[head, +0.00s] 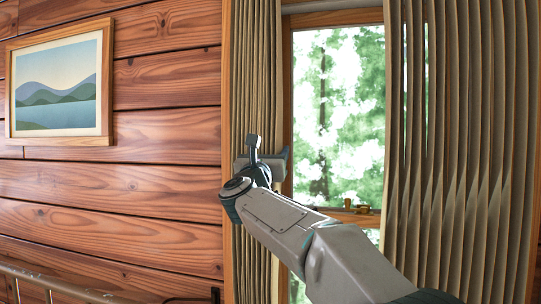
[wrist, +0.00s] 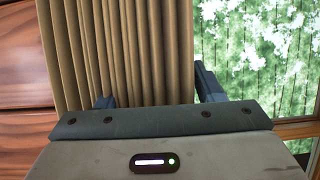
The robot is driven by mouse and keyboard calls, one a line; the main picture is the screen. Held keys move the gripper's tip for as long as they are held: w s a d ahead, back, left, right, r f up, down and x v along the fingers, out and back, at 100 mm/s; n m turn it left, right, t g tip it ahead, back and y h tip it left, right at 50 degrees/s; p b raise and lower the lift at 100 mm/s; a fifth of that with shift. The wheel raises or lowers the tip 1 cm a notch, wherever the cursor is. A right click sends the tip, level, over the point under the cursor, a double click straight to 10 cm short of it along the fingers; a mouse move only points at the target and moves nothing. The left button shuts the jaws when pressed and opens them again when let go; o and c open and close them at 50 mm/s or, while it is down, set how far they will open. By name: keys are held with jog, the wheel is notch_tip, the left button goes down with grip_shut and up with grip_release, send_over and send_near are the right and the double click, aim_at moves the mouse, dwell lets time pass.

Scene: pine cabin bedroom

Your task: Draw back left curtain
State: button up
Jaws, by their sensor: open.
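The left curtain (head: 258,78) is a beige pleated cloth bunched at the left side of the window, and glass shows to its right. In the wrist view the left curtain (wrist: 125,50) hangs straight ahead, with its right edge beside the glass. My gripper (head: 262,160) is in front of the curtain at about mid-height in the head view. In the wrist view my gripper (wrist: 158,90) is open, its left finger over the folds and its right finger just past the curtain's edge, over the glass. Whether cloth lies between the fingers or touches them I cannot tell.
The right curtain (head: 465,150) hangs in wide pleats over the window's right side. The window (head: 338,110) has a wooden frame with a brass latch (head: 360,209) low down. A framed picture (head: 58,85) hangs on the plank wall at left. A rail (head: 60,285) shows at lower left.

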jog(key=b+v, duration=0.6)
jog(key=v, duration=0.6)
jog(key=shift+s+a, duration=0.2)
jog(key=shift+s, duration=0.15)
jog(key=shift+f, duration=0.15)
jog(key=s+f+n+g+y, duration=0.25)
jog(key=f+n+y, duration=0.35)
jog(key=f+n, duration=0.6)
jog(key=s+f+n+g+y, duration=0.2)
jog(key=f+n+g+y, duration=0.25)
jog(key=f+n, duration=0.75)
jog(key=s+d+f+n+g+h, duration=0.1)
jog(key=s+d+f+n+g, duration=0.4)
jog(key=s+f, duration=0.6)
jog(key=s+d+f+n+g+h, duration=0.2)
jog(key=s+d+f+n+g, duration=0.4)
jog(key=s+d+f+n, duration=0.4)
jog(key=s+f, duration=0.2)
jog(key=shift+s+n, duration=0.4)
